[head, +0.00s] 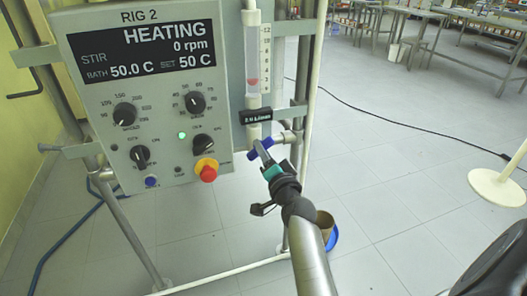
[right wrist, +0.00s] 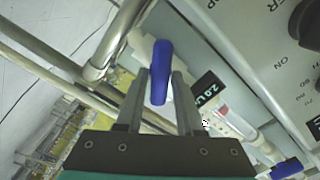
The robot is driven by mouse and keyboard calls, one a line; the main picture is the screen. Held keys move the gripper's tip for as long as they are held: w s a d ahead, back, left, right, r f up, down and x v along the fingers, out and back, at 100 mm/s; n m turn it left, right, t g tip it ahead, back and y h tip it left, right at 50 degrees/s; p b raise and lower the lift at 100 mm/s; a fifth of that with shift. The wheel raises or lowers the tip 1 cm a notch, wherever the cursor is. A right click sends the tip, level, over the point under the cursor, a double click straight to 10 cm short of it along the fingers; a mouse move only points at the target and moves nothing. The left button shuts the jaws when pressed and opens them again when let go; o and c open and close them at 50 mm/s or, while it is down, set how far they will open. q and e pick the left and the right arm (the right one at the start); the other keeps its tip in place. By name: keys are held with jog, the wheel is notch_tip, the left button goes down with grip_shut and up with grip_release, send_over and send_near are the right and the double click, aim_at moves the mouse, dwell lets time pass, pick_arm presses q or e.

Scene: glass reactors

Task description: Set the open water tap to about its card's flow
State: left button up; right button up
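The blue tap handle (head: 261,148) sits on the metal pipe below the flow tube, at the right edge of the RIG 2 panel. My right gripper (head: 266,156) is at it. In the right wrist view the blue handle (right wrist: 160,72) stands between my two fingertips (right wrist: 160,78), with narrow gaps on both sides, so the gripper looks open around it. The black card (head: 256,115) above the tap seems to read 2.0 L/min. The flow tube (head: 258,50) has a numbered scale, and its red float (head: 252,81) is low in the tube. My left gripper is not in view.
The RIG 2 control panel (head: 110,95) with knobs and a red stop button (head: 205,169) is just left of the tap. Metal frame tubes (head: 310,100) stand close by. A bucket (head: 327,230) is on the floor below. Another blue handle (right wrist: 287,168) shows low in the right wrist view.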

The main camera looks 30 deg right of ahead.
grip_shut()
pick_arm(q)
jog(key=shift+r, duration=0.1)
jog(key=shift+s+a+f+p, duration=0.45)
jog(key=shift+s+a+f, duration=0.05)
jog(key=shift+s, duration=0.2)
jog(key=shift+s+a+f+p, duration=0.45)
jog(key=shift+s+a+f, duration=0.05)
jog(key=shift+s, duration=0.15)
pick_arm(e)
jog(key=shift+n, duration=1.5)
jog(key=shift+o, duration=2.3)
grip_release()
jog(key=shift+s, duration=0.1)
